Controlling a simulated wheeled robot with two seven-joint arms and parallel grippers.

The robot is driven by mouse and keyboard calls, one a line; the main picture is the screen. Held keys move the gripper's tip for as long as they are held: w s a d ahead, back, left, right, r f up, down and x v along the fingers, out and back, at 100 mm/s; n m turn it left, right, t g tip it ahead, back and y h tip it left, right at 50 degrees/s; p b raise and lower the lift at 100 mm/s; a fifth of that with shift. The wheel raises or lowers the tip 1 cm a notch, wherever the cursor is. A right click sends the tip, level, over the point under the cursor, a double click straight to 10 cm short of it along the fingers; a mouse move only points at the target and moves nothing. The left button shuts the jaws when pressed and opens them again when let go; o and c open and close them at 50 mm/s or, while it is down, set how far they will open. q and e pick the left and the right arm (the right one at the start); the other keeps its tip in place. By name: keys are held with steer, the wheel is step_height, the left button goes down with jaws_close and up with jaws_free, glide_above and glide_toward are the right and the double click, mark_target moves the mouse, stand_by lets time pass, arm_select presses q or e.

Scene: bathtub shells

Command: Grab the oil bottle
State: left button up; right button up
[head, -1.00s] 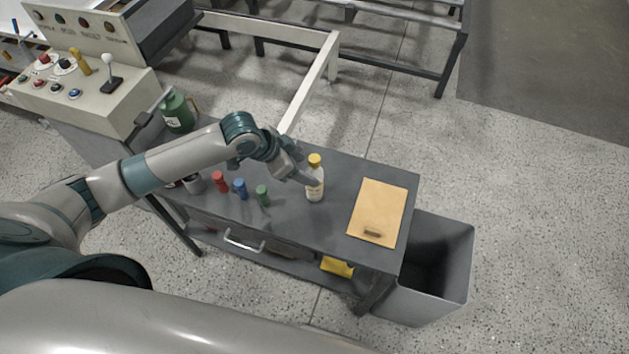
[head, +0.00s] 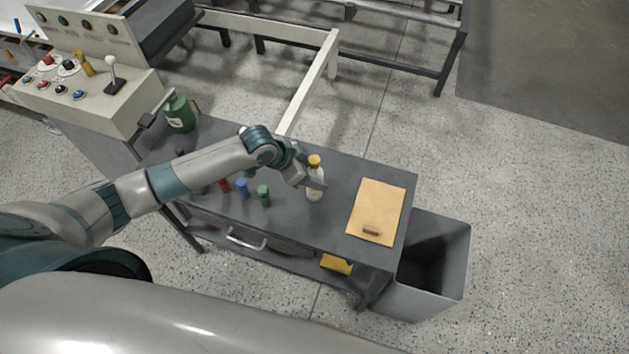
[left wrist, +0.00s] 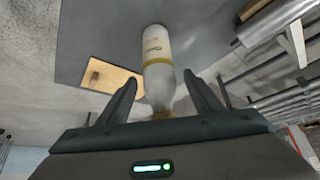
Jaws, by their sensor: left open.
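A pale bottle (head: 315,192) with a yellow cap stands upright on the grey workbench (head: 335,222). It has a label and looks like the oil bottle. My left gripper (head: 314,182) reaches it from the left, its fingers at the upper part of the bottle and covering some of it. In the left wrist view, the open fingers (left wrist: 162,100) lie on either side of the bottle (left wrist: 158,65). Gaps show between the fingers and the bottle there. My right gripper is not in view.
Red, blue (head: 242,188) and green (head: 263,195) small containers stand left of the bottle, below my arm. A green jug (head: 179,112) is farther left. A tan clipboard (head: 377,210) lies right. A grey bin (head: 440,270) stands beyond the bench's right end.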

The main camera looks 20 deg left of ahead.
arm_select(q)
steer(key=shift+w+d+f, duration=0.2)
steer(key=shift+d+f, duration=0.05)
steer(key=shift+f, duration=0.3)
steer(key=shift+c, duration=0.7)
jaws_close()
steer(key=shift+r, duration=0.2)
steer(key=shift+r+b, duration=0.35)
steer(key=shift+r, duration=0.15)
step_height(320, 180, up, 2)
steer(key=shift+w+r+b, duration=0.1)
steer(key=shift+b, duration=0.55)
steer(key=s+d+r+b, duration=0.3)
steer(key=s+d+r, duration=0.4)
steer(key=s, duration=0.2)
steer(key=shift+d+r, duration=0.3)
steer(key=shift+d, duration=0.05)
